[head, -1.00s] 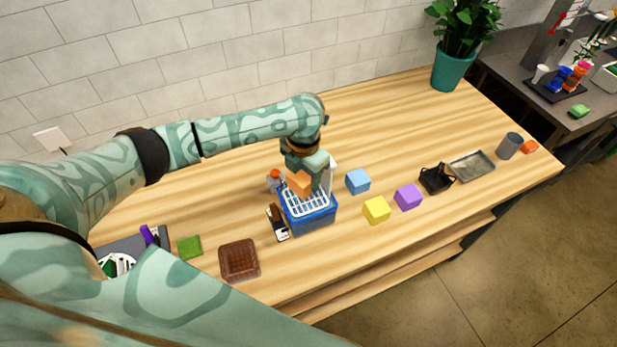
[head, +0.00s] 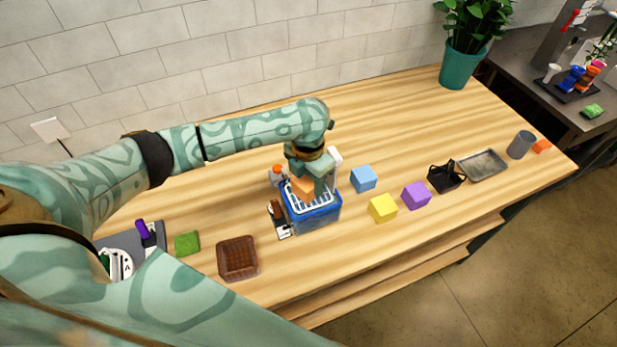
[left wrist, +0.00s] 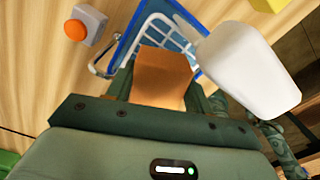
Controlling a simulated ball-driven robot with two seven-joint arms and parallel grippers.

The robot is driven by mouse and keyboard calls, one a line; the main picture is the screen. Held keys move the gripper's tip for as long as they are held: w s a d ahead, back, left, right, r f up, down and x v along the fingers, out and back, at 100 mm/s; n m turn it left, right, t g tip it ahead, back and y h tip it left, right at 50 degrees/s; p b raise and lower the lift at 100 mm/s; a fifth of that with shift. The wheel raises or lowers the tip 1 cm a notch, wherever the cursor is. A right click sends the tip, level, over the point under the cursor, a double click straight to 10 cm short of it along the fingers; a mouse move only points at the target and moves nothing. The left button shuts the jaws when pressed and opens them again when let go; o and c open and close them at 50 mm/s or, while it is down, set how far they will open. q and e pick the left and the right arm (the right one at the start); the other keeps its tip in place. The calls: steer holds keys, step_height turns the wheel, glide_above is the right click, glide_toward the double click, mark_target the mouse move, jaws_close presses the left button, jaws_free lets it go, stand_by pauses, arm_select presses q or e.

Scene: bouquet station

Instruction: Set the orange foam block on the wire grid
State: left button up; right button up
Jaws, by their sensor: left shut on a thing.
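The orange foam block (head: 304,187) is held in my left gripper (head: 309,183), which is shut on it. It also shows between the fingers in the left wrist view (left wrist: 162,76). The white wire grid (head: 322,205) lies across the top of a blue bin (head: 316,222). The block is over the grid, toward its left back part. In the left wrist view the grid (left wrist: 168,33) shows behind the block, partly hidden by it. I cannot tell whether the block touches the grid. My right gripper is not in view.
A white bottle (left wrist: 252,68) stands close beside the gripper. An orange-topped item (head: 277,174) is left of the bin. Blue (head: 364,178), yellow (head: 382,208) and purple (head: 416,195) blocks sit to the right. A brown tray (head: 238,258) lies front left. The back of the table is clear.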

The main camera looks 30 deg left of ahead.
arm_select(q)
steer(key=shift+p, duration=0.3)
stand_by(0.5)
steer(key=shift+f, duration=0.1)
steer(key=o, duration=1.5)
step_height(320, 180, up, 7)
steer(key=p, duration=0.8)
steer(key=shift+s, duration=0.1)
stand_by(0.3)
